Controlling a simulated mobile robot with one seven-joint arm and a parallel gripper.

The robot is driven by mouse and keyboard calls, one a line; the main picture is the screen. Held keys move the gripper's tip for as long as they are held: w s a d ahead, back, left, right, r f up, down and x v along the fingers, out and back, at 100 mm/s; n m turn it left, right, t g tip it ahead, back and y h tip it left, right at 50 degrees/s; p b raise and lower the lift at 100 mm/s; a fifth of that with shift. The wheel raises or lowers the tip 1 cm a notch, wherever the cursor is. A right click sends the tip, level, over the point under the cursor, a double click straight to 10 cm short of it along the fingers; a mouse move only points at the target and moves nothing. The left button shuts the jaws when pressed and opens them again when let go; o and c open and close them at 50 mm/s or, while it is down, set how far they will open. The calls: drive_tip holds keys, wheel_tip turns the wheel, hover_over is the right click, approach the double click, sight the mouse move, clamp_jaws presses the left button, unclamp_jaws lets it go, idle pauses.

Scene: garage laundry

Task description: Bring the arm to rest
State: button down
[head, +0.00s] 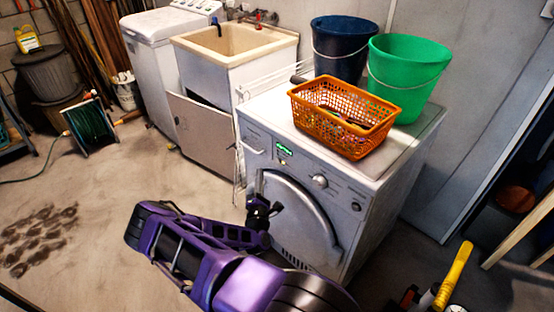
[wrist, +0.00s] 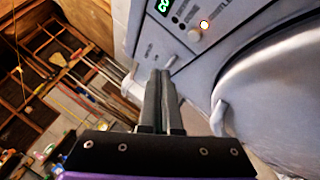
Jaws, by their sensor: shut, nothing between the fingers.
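My purple arm reaches across the lower middle of the head view. My gripper (head: 264,207) is in front of the left part of the washing machine's front (head: 345,215), near its round door (head: 298,218). In the wrist view my gripper (wrist: 161,78) has its two dark fingers together, with nothing between them. The machine's control panel (wrist: 192,22) and part of the door (wrist: 270,95) lie beyond and to the right of the fingers. I cannot tell whether the fingertips touch the machine.
On the machine stand an orange basket (head: 343,118), a blue bucket (head: 342,45) and a green bucket (head: 408,80). A utility sink (head: 235,75) stands behind to the left. A hose reel (head: 90,127) is on the floor. The floor at left is mostly clear. A yellow-handled tool (head: 454,275) is at lower right.

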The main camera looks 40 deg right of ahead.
drive_tip(key=shift+a, duration=0.4)
